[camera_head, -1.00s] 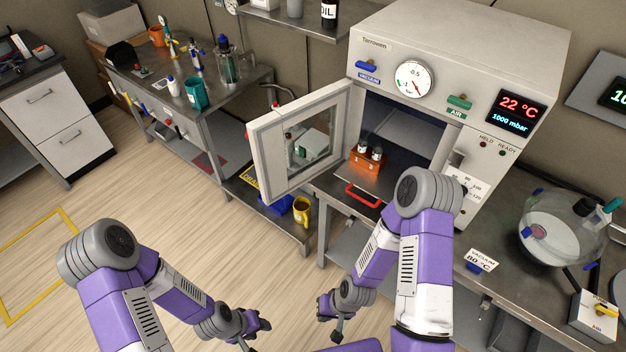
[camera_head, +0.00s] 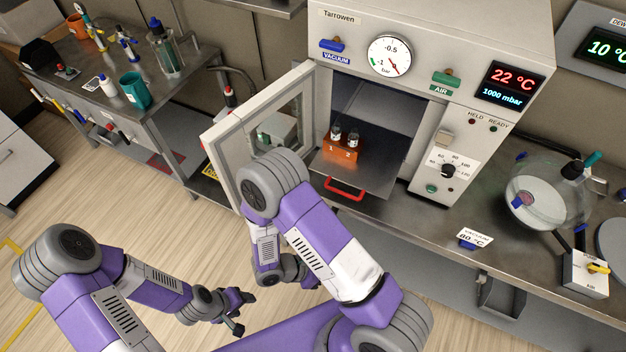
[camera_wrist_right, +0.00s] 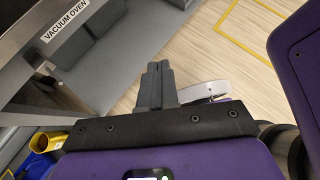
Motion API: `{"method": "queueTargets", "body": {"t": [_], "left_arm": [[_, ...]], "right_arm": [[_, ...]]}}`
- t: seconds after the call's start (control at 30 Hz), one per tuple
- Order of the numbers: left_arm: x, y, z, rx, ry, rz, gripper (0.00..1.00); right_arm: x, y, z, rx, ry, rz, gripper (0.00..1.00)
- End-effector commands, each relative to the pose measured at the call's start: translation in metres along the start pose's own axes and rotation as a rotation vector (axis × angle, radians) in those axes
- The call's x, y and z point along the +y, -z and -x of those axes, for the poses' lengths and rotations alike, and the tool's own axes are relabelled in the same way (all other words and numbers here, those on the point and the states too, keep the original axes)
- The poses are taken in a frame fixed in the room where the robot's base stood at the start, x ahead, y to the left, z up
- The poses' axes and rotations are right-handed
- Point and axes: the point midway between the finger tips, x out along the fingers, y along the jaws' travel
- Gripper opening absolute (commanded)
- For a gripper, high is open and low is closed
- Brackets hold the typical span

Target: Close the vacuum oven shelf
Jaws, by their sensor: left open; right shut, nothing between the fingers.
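The vacuum oven (camera_head: 440,40) stands on the steel bench with its windowed door (camera_head: 265,130) swung open to the left. Its shelf (camera_head: 375,165) is slid out through the opening, with a red handle (camera_head: 345,190) at the front edge. An orange rack (camera_head: 342,150) with two small vials sits on the shelf. My left gripper (camera_head: 238,312) is open and empty, low over the floor and away from the oven. My right gripper is hidden behind my arm in the head view. In the right wrist view its fingers (camera_wrist_right: 157,82) are together and empty, below the bench edge.
A glass vessel (camera_head: 545,195) and a valve box (camera_head: 585,272) stand on the bench at the right. A side table (camera_head: 140,110) with bottles and a teal cup is at the left. A yellow mug (camera_wrist_right: 50,141) shows in the right wrist view. The floor at left is clear.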

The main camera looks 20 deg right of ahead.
Motion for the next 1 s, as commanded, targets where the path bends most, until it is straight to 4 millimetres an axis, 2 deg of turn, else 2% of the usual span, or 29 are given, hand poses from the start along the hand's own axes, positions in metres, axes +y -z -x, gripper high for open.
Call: {"method": "queueTargets", "body": {"t": [0.03,0.1,0.2,0.3,0.43,0.57,0.67,1.0], "left_arm": [[-0.001,0.000,-0.001,0.000,0.000,0.000,0.56],[-0.001,0.000,-0.002,0.000,0.000,0.000,0.56],[-0.001,0.000,-0.003,0.000,0.000,0.000,0.56],[-0.001,0.000,-0.004,0.000,0.000,0.000,0.56],[-0.002,0.000,-0.004,0.000,0.000,0.000,0.56],[-0.002,0.000,-0.004,0.000,0.000,0.000,0.56],[-0.001,0.000,-0.004,0.000,0.000,0.000,0.56],[-0.001,0.000,-0.003,0.000,0.000,0.000,0.56]], "right_arm": [[0.023,-0.012,0.012,-0.112,-0.141,0.055,0.00],[0.053,-0.029,0.036,-0.264,-0.324,0.106,0.00],[0.086,-0.044,0.077,-0.442,-0.546,0.138,0.00],[0.103,-0.051,0.114,-0.565,-0.705,0.144,0.00],[0.112,-0.055,0.140,-0.646,-0.812,0.136,0.00],[0.120,-0.061,0.142,-0.665,-0.833,0.132,0.00],[0.130,-0.069,0.133,-0.665,-0.829,0.131,0.00],[0.182,-0.104,0.098,-0.661,-0.827,0.130,0.00]]}}
